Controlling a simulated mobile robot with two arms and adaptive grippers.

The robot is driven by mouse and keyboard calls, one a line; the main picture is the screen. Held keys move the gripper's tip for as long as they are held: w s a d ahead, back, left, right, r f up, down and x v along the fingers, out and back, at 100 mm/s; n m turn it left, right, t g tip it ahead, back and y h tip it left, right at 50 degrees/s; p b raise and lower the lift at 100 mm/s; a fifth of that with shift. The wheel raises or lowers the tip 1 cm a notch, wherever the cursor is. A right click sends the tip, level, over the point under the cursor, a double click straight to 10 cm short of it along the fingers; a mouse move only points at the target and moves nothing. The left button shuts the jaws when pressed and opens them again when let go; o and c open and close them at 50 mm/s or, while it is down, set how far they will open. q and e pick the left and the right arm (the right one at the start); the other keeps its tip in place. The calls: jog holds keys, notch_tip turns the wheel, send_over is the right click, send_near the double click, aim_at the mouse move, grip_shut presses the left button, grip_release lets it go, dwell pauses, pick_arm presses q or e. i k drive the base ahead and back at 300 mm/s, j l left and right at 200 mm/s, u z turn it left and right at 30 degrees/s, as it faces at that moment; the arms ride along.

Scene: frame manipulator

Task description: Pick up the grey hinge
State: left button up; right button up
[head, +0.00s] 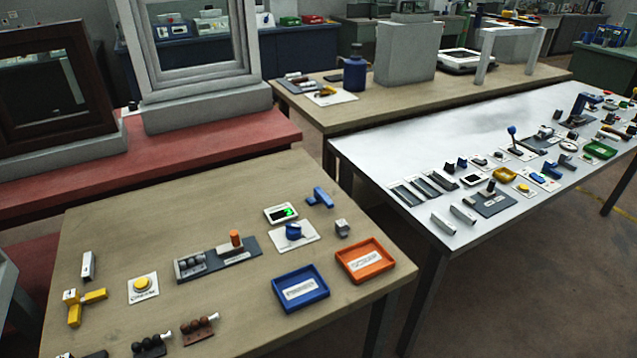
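No part is clearly recognisable as the grey hinge. Two small grey pieces lie on the near wooden table (225,325). One is a narrow light-grey bar (88,266) at the left, just behind a yellow branched part. The other is a small grey block (342,229) at the right, behind the orange tray. I cannot tell which of them, if either, is the hinge. Neither of my grippers shows in the head view.
A blue tray (274,295) and an orange tray (392,266) stand at the table's right. A dark panel with an orange knob (235,238), a yellow button (142,283) and a yellow part (74,315) stand nearby. A metal-topped table (390,150) holds many small parts.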

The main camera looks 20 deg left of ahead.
aim_at(192, 272)
jog(key=u, duration=1.55)
jog(key=l+u, duration=0.1)
jog(key=l, duration=0.4)
jog(key=i+l, duration=0.1)
jog(key=l, duration=0.4)
jog(key=i+u, duration=0.05)
